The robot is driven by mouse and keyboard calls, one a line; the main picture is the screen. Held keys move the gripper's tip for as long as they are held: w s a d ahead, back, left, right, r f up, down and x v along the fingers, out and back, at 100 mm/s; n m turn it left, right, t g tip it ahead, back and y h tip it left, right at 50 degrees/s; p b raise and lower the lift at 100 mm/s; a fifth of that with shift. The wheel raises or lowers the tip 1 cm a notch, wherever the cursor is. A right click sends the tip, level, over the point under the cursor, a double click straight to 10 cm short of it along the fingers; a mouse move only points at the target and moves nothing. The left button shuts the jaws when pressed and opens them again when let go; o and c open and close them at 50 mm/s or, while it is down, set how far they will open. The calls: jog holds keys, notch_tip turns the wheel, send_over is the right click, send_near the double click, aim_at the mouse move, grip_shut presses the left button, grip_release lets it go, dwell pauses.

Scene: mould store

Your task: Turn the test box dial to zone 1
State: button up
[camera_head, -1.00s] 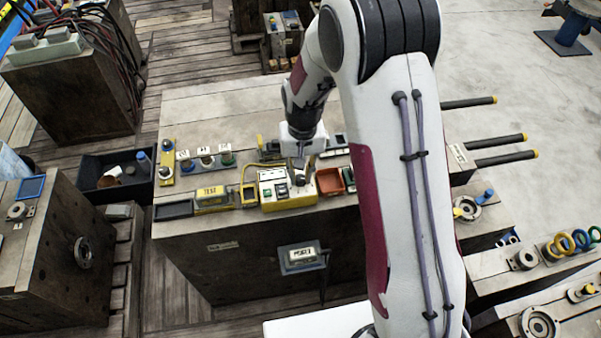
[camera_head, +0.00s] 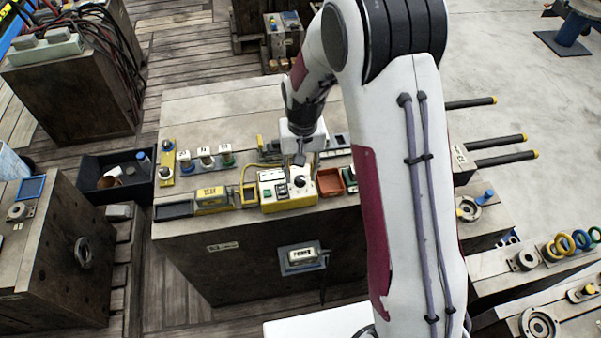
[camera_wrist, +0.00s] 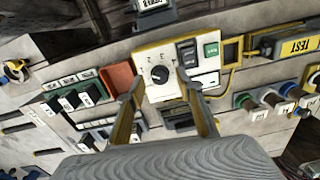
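The test box (camera_head: 288,196) has a yellow case and a pale top panel, and sits near the front edge of the bench. Its round black dial (camera_head: 300,181) also shows in the wrist view (camera_wrist: 159,74), with small marks around it that are too small to read surely. My gripper (camera_head: 299,161) is above and behind the dial. In the wrist view my gripper (camera_wrist: 160,80) is open and empty, its two fingers apart on either side of the dial in the picture. I see no contact with the dial.
Next to the dial panel are switches and a green button (camera_wrist: 211,49). An orange-red bin (camera_head: 330,181) stands right of the box and a yellow TEST block (camera_head: 211,198) left of it. Several labelled knobs (camera_head: 206,161) stand further left. The bench's back left is clear.

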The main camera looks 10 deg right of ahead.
aim_at(302, 180)
notch_tip(302, 180, up, 11)
jog(key=shift+d, duration=0.15)
dwell(0.4)
dwell(0.5)
jog(key=s+d+r+t, duration=0.2)
jog(key=s+r, duration=0.6)
jog(key=s, duration=0.4)
jog(key=s+d+r+t, duration=0.3)
jog(key=s+r, duration=0.5)
jog(key=s, duration=0.5)
jog(key=shift+s+d+r+n+t, duration=0.2)
jog(key=shift+d+n+t, duration=0.05)
jog(key=shift+n+t, duration=0.05)
jog(key=shift+c, duration=0.4)
dwell(1.3)
